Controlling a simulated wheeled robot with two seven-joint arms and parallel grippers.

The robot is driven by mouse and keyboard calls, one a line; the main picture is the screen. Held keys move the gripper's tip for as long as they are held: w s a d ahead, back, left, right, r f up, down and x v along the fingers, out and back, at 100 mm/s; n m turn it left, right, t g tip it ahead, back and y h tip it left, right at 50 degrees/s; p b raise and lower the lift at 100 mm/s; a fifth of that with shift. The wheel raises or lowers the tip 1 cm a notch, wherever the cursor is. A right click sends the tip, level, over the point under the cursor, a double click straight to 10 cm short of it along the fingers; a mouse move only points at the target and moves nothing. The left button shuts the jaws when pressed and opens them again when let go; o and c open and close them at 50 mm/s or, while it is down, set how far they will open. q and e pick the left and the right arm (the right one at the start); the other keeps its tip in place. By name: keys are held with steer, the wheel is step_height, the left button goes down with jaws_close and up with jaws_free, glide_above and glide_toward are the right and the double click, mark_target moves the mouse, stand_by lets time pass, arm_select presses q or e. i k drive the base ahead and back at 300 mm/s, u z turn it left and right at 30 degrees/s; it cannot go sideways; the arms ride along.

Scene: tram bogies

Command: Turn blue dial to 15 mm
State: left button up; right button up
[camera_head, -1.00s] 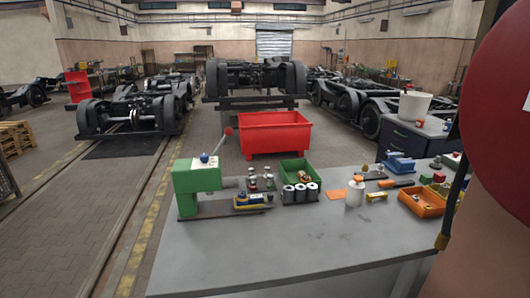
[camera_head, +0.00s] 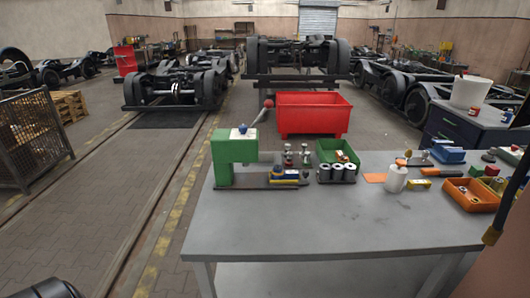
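A green bench press (camera_head: 222,160) stands at the back left corner of the grey workbench (camera_head: 330,220). A small blue knob (camera_head: 242,129) sits on a pale plate on top of the press; it looks like the blue dial. Any scale or marks on it are too small to read. A lever with a red ball end (camera_head: 268,103) rises behind the press. Neither of my grippers is in view, and nothing touches the press.
Beside the press stand a green bin (camera_head: 325,152) and several grey cylinders (camera_head: 337,175). A white bottle (camera_head: 395,179) and an orange tray (camera_head: 466,203) are farther right. The front of the bench is clear. A red container (camera_head: 313,117) stands behind it; open floor lies to the left.

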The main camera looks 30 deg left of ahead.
mark_target(243, 128)
steer(key=u, duration=1.35)
steer(key=i, duration=1.1)
steer(key=z, duration=1.6)
